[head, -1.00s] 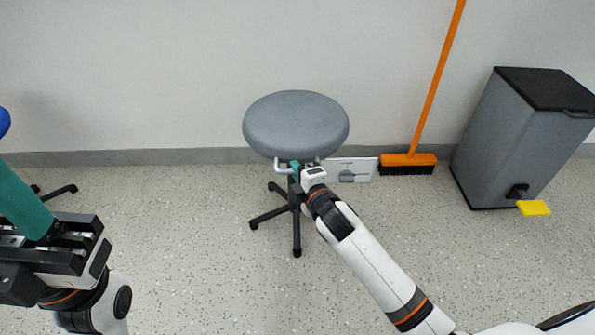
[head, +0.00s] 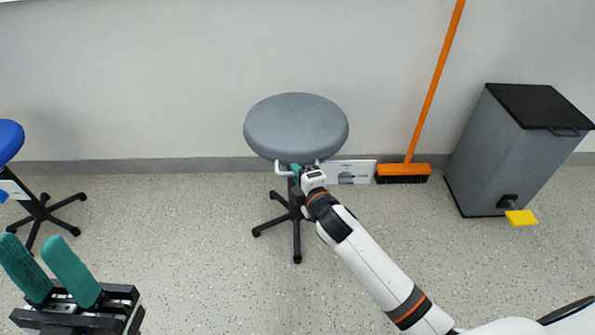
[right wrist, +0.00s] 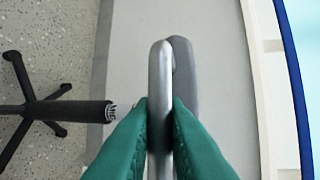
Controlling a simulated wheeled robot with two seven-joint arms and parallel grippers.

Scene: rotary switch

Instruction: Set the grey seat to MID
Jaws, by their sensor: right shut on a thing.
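The grey seat (head: 297,124) is a round cushion on a black five-legged base (head: 297,225) by the wall. A pale handle bar (head: 282,169) hangs under its front edge. A white plate (head: 363,168) with a dark grey pointer (head: 346,177) sticks out at its right; its lettering is too small to read. My right gripper (head: 296,172) is under the seat. In the right wrist view its teal fingers (right wrist: 160,118) are shut on a silver bar (right wrist: 160,75), one on each side. My left gripper (head: 40,252) is open and empty at the lower left.
A blue stool (head: 10,138) stands at the left edge. An orange broom (head: 403,169) leans on the wall, right of the grey seat. A grey pedal bin (head: 515,150) with a yellow pedal (head: 521,217) stands farther right. The floor in front is clear.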

